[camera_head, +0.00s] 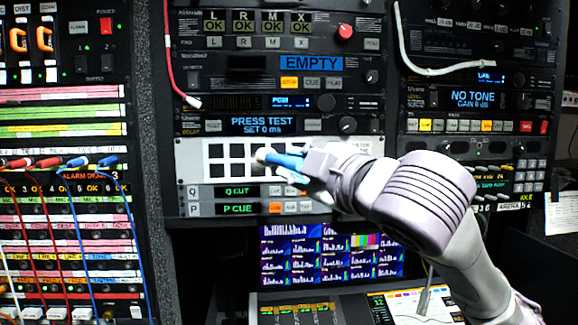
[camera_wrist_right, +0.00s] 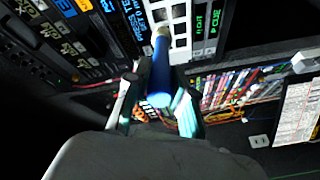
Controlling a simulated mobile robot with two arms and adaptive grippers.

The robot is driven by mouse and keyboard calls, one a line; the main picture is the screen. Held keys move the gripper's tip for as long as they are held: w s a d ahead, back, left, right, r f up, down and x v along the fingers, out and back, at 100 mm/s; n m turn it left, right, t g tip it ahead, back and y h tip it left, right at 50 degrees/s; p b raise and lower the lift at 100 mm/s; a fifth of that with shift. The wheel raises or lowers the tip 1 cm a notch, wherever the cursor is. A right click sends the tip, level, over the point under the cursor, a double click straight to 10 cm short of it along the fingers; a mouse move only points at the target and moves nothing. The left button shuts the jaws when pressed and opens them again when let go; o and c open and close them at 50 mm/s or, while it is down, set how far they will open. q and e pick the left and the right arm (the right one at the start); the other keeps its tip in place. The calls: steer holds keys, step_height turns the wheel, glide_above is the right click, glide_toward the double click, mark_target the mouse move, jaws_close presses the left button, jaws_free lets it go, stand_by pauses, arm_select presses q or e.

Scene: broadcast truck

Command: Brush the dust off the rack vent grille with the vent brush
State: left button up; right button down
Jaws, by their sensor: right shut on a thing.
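The vent brush (camera_head: 283,160) has a blue handle and a pale bristle tip. My right gripper (camera_head: 302,167) is shut on its handle, and the tip points left across the white rack vent grille (camera_head: 183,165). The grille has rows of dark square openings; its right part is hidden behind my gripper. In the right wrist view the brush (camera_wrist_right: 160,78) stands between the fingers (camera_wrist_right: 158,100), its tip beside the grille (camera_wrist_right: 180,28). I cannot tell whether the bristles touch the grille. No dust can be made out. My left gripper is out of view.
A display unit (camera_head: 262,124) is just above the grille, and Q CUT and P CUE panels (camera_head: 237,200) lie just below. A red cable (camera_head: 170,60) and a white cable (camera_head: 410,60) hang above. A patch panel with cables (camera_head: 65,190) is at left. A monitor (camera_head: 330,255) is below.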

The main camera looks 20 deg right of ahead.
arm_select(q)
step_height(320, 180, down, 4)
steer(key=b, duration=0.2)
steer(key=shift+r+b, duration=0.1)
steer(key=shift+b, duration=0.2)
arm_select(e)
steer(key=w+f+t, duration=0.2)
steer(key=w+f, duration=0.1)
steer(key=w, duration=0.3)
steer(key=shift+w+d+f+t, duration=0.2)
steer(key=shift+w+d+t, duration=0.1)
steer(key=shift+w+d, duration=0.15)
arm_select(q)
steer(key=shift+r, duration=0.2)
arm_select(e)
steer(key=shift+w+d, duration=0.2)
steer(key=shift+w, duration=0.45)
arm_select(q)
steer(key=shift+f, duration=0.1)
arm_select(e)
steer(key=shift+f+b, duration=1.25)
steer(key=shift+f, duration=0.8)
arm_select(q)
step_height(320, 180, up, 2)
steer(key=p, duration=0.5)
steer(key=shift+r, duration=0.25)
arm_select(e)
step_height(320, 180, up, 4)
steer(key=shift+r, duration=0.1)
